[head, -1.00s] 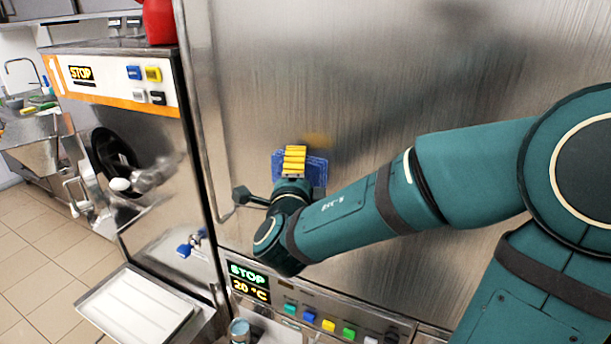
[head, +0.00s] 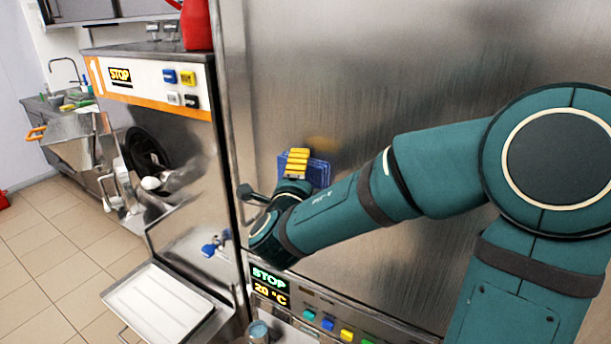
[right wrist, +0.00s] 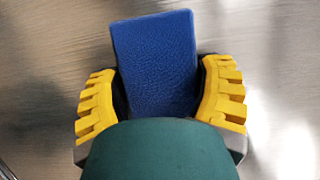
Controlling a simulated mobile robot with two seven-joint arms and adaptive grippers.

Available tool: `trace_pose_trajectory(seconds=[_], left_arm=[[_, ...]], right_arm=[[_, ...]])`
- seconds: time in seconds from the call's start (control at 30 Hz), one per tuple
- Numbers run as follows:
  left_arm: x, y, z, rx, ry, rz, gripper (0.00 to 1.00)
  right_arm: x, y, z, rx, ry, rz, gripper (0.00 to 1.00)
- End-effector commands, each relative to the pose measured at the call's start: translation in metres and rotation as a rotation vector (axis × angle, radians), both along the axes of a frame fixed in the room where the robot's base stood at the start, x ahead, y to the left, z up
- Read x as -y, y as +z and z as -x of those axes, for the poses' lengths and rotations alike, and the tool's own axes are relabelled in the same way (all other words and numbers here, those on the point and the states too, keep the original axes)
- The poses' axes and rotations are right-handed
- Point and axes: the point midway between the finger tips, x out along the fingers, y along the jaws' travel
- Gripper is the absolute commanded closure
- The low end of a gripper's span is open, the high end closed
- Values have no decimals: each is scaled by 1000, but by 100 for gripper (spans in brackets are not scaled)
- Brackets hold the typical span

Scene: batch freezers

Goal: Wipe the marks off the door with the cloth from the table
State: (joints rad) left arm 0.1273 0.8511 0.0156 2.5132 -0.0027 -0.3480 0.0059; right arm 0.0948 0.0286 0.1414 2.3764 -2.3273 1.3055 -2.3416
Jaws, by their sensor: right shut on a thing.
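The door (head: 430,100) is a tall brushed-metal panel filling the middle and right of the head view. My right gripper (head: 297,163), with yellow fingers, is shut on the blue cloth (head: 319,172) in front of the door's lower left part. In the right wrist view the cloth (right wrist: 155,62) shows as a flat blue pad between the two fingers. I cannot tell whether it touches the door. A faint yellowish patch (head: 323,143) shows just above the cloth; it may be a mark or a reflection of the fingers. My left gripper is out of view.
A control panel (head: 320,312) with a STOP display and coloured buttons runs below the door. A door handle (head: 252,194) is close left of the gripper. Another machine (head: 185,190) stands left, with a white tray (head: 158,308) and a red container (head: 196,24).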

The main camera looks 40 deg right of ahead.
Motion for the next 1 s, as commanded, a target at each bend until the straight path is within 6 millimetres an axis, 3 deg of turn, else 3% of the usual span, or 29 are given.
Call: trace_pose_trajectory(seconds=[0.5,0.87,1.0], left_arm=[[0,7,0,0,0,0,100],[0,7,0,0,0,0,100],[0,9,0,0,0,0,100]], right_arm=[[-11,0,-35,0,-1,0,58],[-12,0,-36,1,-2,0,58],[-21,1,-33,1,1,-1,58]])
